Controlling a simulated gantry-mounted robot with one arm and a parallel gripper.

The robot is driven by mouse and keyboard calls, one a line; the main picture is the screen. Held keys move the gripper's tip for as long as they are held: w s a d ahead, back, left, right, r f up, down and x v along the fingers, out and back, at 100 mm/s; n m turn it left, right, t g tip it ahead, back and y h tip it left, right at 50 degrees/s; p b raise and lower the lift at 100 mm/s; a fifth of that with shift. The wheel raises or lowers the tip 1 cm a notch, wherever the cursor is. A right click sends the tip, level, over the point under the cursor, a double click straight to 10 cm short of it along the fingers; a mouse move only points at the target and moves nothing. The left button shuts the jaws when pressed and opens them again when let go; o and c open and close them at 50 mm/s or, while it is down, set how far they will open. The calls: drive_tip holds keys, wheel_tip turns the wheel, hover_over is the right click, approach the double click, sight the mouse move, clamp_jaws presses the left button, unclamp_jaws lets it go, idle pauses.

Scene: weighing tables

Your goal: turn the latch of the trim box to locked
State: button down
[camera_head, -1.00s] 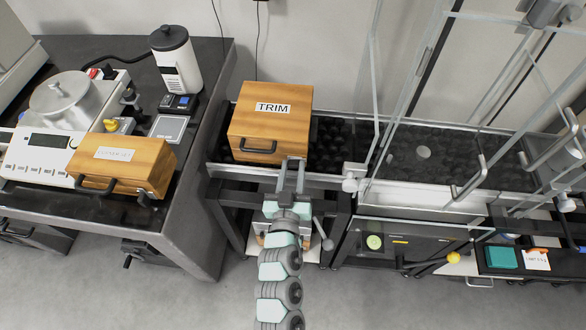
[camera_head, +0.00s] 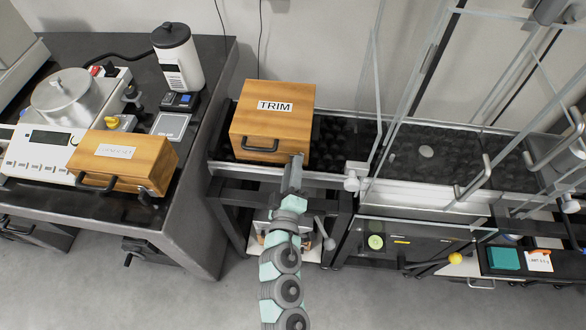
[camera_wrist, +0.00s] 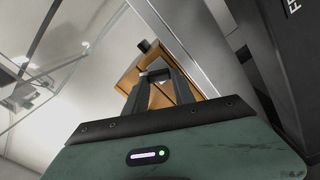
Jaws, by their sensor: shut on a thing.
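The trim box (camera_head: 270,122) is a wooden box with a white TRIM label (camera_head: 275,106) and a black handle (camera_head: 260,146) on its front. It sits on the black roller bed. My gripper (camera_head: 297,162) is at the lower right of the box's front, shut on its latch. The fingers cover the latch in the head view, so its angle cannot be read. In the wrist view, my gripper (camera_wrist: 158,78) closes on a small grey part, the latch (camera_wrist: 157,73), against the wooden box (camera_wrist: 184,92).
A second wooden box (camera_head: 138,150) with a handle stands on the dark bench at left, beside a balance (camera_head: 48,138) and a white canister (camera_head: 177,58). A glass enclosure (camera_head: 405,90) stands to the right.

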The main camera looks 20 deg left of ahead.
drive_tip(key=n, duration=0.5)
drive_tip(key=shift+f+n, duration=0.2)
drive_tip(key=shift+n, duration=0.1)
idle(0.5)
drive_tip(key=c, duration=1)
unclamp_jaws()
drive_tip(key=shift+c, duration=0.2)
